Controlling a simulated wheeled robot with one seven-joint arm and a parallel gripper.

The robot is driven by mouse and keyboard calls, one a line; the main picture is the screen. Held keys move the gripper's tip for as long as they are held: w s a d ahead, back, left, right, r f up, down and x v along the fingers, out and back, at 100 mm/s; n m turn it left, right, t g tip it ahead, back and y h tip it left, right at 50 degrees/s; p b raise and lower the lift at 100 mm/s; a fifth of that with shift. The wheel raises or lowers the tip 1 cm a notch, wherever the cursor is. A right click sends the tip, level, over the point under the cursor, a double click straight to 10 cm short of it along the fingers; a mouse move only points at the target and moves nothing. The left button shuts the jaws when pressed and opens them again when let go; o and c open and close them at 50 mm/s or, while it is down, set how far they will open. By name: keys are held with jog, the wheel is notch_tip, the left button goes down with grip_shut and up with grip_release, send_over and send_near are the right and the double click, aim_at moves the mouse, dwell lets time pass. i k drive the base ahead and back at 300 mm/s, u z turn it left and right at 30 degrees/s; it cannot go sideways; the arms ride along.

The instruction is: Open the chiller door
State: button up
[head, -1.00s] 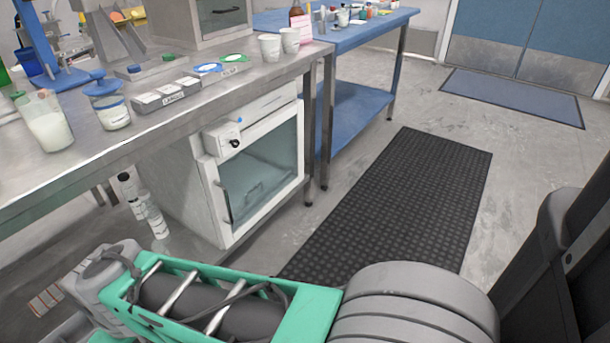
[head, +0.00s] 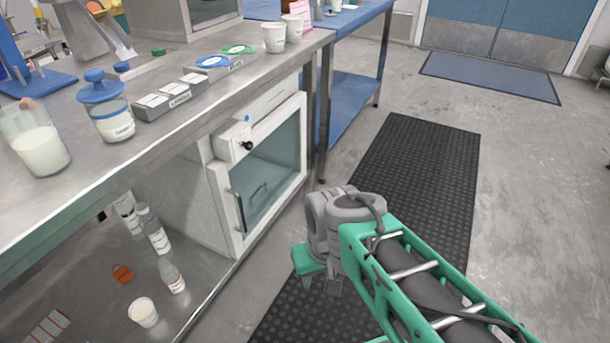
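The chiller (head: 265,165) is a white cabinet with a glass-panelled door, standing under the steel bench in the head view. Its door (head: 262,190) looks shut, with a slim vertical handle (head: 237,210) near the door's left edge. A control box with a black knob (head: 246,146) is above the door. My gripper (head: 318,277) is to the right of the chiller and in front of its door, apart from the handle, at the end of my green and grey arm. The wrist housing hides much of the gripper, so its opening does not show clearly.
The steel bench (head: 180,120) above carries jars, cups and labelled trays. Its leg (head: 324,110) stands right of the chiller. Bottles (head: 172,277) and a cup (head: 143,312) are on the lower shelf at left. A black mat (head: 425,150) covers clear floor at right.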

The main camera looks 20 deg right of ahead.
aim_at(217, 170)
jog(key=z, duration=0.15)
jog(key=k, duration=0.35)
jog(key=u, duration=1.6)
